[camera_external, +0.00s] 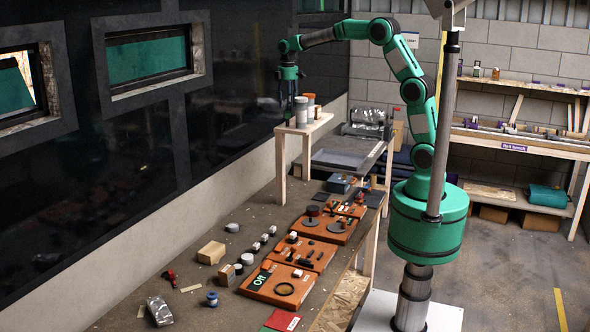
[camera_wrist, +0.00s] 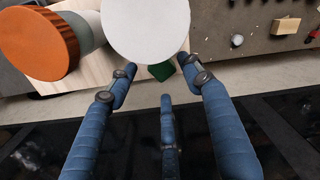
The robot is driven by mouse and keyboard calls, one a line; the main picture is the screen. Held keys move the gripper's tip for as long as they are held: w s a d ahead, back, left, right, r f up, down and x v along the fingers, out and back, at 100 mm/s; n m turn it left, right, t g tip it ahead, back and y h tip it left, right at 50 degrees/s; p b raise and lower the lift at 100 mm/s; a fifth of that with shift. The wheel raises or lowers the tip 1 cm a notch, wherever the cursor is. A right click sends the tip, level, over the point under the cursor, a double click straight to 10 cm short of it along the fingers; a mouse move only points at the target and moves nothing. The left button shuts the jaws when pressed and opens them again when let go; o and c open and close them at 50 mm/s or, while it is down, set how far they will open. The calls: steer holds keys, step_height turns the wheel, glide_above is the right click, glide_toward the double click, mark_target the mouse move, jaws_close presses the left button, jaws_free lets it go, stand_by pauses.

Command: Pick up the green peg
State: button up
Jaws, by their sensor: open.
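The green peg (camera_wrist: 161,71) shows in the wrist view as a small dark green block at the edge of a pale wooden stand. A large white round lid hides part of it. My gripper (camera_wrist: 157,67) is open, with blue fingers spread on either side of the peg in that picture and a further finger below. I cannot tell whether any finger touches the peg. In the external view my gripper (camera_external: 288,101) points down over the left end of the wooden stand (camera_external: 306,130), beside the containers. The peg is too small to make out clearly there.
A white container (camera_external: 301,112) stands close to the fingers; its lid (camera_wrist: 146,28) fills the top of the wrist view. An orange-lidded container (camera_wrist: 40,44) is beside it. The dark wall (camera_external: 240,70) is close behind. Orange boards (camera_external: 272,283) and small parts cover the lower bench.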

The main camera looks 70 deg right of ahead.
mark_target(288, 112)
steer(key=shift+f, duration=2.55)
jaws_close()
